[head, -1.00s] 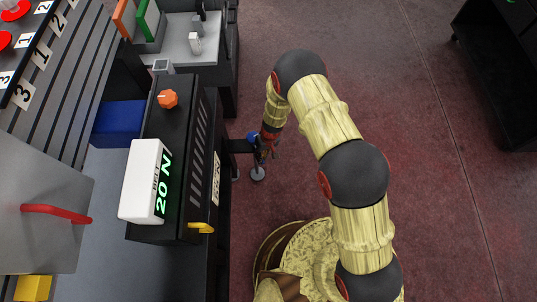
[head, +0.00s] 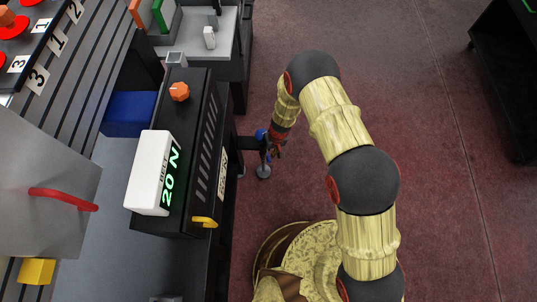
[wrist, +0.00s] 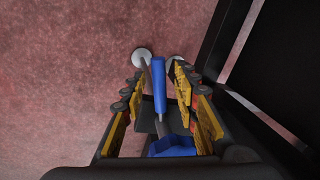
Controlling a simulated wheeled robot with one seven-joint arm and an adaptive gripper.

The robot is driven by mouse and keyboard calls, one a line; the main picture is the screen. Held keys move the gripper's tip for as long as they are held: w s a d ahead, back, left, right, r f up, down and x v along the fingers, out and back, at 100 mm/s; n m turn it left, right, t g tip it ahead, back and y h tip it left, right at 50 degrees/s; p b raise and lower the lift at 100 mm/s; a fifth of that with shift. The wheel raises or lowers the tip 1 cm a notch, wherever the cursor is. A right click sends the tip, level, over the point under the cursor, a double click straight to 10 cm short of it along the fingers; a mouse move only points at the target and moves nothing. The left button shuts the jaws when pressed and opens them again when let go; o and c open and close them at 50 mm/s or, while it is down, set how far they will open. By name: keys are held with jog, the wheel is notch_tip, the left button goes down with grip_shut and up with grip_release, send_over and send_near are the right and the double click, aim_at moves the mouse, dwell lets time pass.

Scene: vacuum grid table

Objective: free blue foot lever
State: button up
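The blue foot lever (wrist: 158,82) shows in the wrist view as a blue bar between my gripper's fingers, with more blue (wrist: 172,146) nearer the palm. In the head view a small blue part (head: 261,134) shows beside the table leg. My gripper (wrist: 161,78) is open, one finger on each side of the bar, with visible gaps. In the head view my gripper (head: 273,150) is low beside the table's side and partly hidden by its own wrist. Whether it touches the lever cannot be told.
A grey round foot (head: 264,172) stands on the floor beside the gripper. A dark frame (wrist: 262,70) is close on the right in the wrist view. Red floor (head: 430,110) is open.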

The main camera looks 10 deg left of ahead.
notch_tip(320, 180, up, 12)
jog(key=w+d, duration=0.1)
jog(key=d, duration=0.1)
jog(key=shift+f, duration=0.15)
dwell(0.5)
dwell(0.4)
jog(key=s+d+r+m+g+h, duration=0.15)
jog(key=s+d+r, duration=0.25)
jog(key=s, duration=0.4)
jog(key=s+d+r+m+t+p, duration=0.1)
jog(key=d+r, duration=0.6)
jog(key=r, duration=0.9)
jog(key=s+d+r+m+t+p, duration=0.1)
jog(key=s+d+r+t, duration=0.3)
jog(key=r, duration=1.2)
jog(key=s+d+r+m+t+p, duration=0.1)
jog(key=s+d+r, duration=0.4)
jog(key=d+r, duration=0.7)
notch_tip(320, 180, up, 4)
jog(key=shift+d+m+t, duration=0.25)
jog(key=shift+m+t, duration=0.4)
jog(key=shift+t, duration=0.4)
